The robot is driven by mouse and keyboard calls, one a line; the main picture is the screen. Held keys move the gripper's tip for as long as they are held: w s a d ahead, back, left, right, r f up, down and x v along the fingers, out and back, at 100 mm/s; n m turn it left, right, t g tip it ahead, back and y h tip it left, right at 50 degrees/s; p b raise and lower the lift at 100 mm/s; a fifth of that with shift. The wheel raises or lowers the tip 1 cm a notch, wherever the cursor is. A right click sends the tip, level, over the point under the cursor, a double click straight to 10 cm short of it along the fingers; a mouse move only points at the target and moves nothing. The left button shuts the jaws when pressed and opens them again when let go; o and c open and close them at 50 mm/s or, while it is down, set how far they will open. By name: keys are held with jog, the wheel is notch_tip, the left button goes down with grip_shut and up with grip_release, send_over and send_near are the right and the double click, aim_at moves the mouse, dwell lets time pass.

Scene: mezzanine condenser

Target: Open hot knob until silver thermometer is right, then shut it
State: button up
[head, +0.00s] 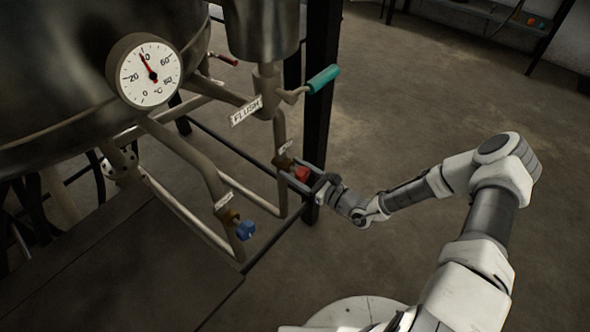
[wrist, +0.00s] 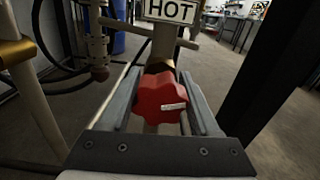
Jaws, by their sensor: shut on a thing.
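The red hot knob (wrist: 160,98) sits on a pipe valve below a tag reading HOT (wrist: 172,11). It also shows in the head view as a red knob (head: 302,174). My gripper (head: 290,170) is shut on the red knob, with one finger on each side of it in the wrist view (wrist: 157,100). A pale mark lies across the knob's face, tilted slightly. The silver-rimmed thermometer (head: 135,88) is on the tank at the upper left. Its red needle points up and a little left, near 40 on a °C scale.
A blue knob (head: 246,230) is on a pipe to the lower left. A teal lever (head: 323,79) stands above the red knob, near a FLUSH tag (head: 246,111). A dark post (head: 322,60) rises just behind. The floor at right is clear.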

jog(key=shift+p, duration=0.3)
jog(key=shift+c, duration=0.2)
jog(key=m+p, duration=0.6)
jog(key=m, duration=1.5)
jog(key=shift+m, duration=0.3)
jog(key=o, duration=1.4)
jog(key=shift+c, duration=0.2)
jog(key=shift+d, duration=0.1)
jog(key=p+v, duration=0.3)
jog(key=v, duration=1.4)
jog(key=shift+s, duration=0.2)
